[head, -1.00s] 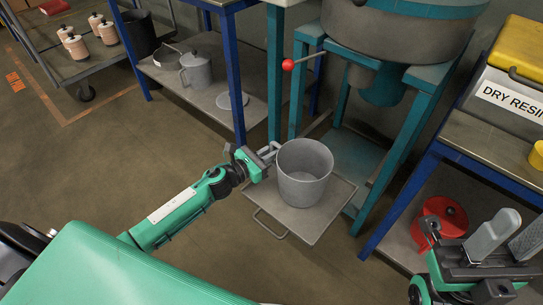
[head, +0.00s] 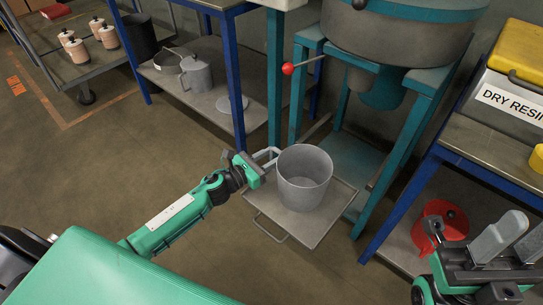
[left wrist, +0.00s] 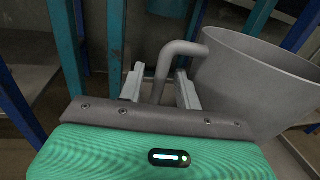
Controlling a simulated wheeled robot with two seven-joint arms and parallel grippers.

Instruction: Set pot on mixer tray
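The grey pot (head: 304,182) stands upright on the mixer tray (head: 325,226), a flat grey pull-out plate below the mixer. It fills the right side of the left wrist view (left wrist: 250,85). Its bent handle (left wrist: 166,68) points toward my left gripper (left wrist: 160,88). The gripper's two fingers are apart, one on each side of the handle, with gaps visible. In the head view my left gripper (head: 262,165) is just left of the pot. My right gripper (head: 508,240) is at the lower right, its fingers apart and nothing between them.
The teal mixer (head: 395,35) stands behind the tray, with a red-knobbed lever (head: 288,68). A blue-legged bench at left holds a grey jug (head: 197,74) on its shelf. The floor left of the tray is clear.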

